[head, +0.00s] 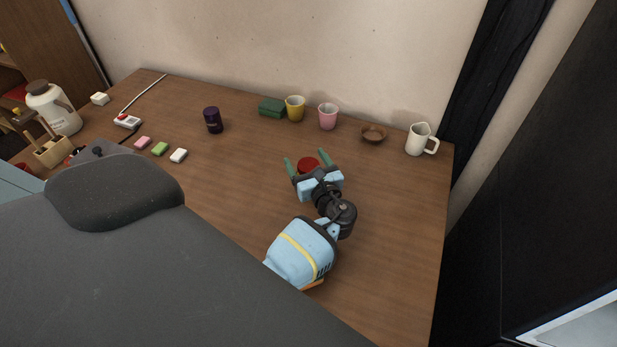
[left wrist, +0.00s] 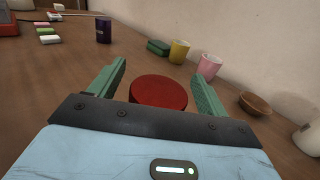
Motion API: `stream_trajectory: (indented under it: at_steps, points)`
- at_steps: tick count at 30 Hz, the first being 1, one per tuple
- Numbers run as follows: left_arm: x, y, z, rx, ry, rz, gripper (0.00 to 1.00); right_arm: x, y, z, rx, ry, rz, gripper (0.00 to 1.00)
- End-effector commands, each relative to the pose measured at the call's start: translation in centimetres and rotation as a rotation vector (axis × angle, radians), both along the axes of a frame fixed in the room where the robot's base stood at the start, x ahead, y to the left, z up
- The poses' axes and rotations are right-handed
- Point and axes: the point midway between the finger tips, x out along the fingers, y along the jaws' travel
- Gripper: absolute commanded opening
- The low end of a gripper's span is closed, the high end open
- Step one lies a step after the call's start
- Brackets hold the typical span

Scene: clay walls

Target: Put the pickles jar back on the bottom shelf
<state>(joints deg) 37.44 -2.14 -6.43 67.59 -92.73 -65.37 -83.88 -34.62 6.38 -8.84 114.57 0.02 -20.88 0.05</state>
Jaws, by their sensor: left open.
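A round red lid (head: 308,165), which looks like the top of a jar, stands on the wooden table. It also shows in the left wrist view (left wrist: 158,92), and the body below it is hidden, so I cannot read whether it is pickles. My left gripper (head: 306,160) is open, with its green fingers on either side of the red lid. In the left wrist view there are gaps between the fingers and the lid. My right gripper is not in view. No bottom shelf is clearly seen; part of a wooden shelf unit (head: 22,70) shows at the far left.
Behind the red lid stand a green box (head: 271,107), a yellow cup (head: 296,108), a pink cup (head: 328,116), a brown bowl (head: 373,134) and a white pitcher (head: 420,139). A dark jar (head: 213,120) stands further left. The table right of my arm is clear.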

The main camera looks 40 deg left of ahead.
Motion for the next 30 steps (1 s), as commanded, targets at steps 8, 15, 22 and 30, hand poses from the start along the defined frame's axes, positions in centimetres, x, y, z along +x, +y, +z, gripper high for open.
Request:
stream_trajectory:
  at_steps: [8,15,22,30]
  points:
    - [0.23,0.46,-0.02,0.000,0.000,0.001,0.77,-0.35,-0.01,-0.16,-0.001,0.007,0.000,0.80]
    - [0.23,0.42,-0.02,0.001,0.001,0.001,0.51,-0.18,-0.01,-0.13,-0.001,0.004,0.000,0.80]
    - [0.22,0.41,-0.02,0.001,0.001,0.001,0.21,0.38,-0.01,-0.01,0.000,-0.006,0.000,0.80]
    - [0.27,0.40,0.16,0.001,-0.002,0.000,0.10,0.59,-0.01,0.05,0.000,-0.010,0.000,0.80]
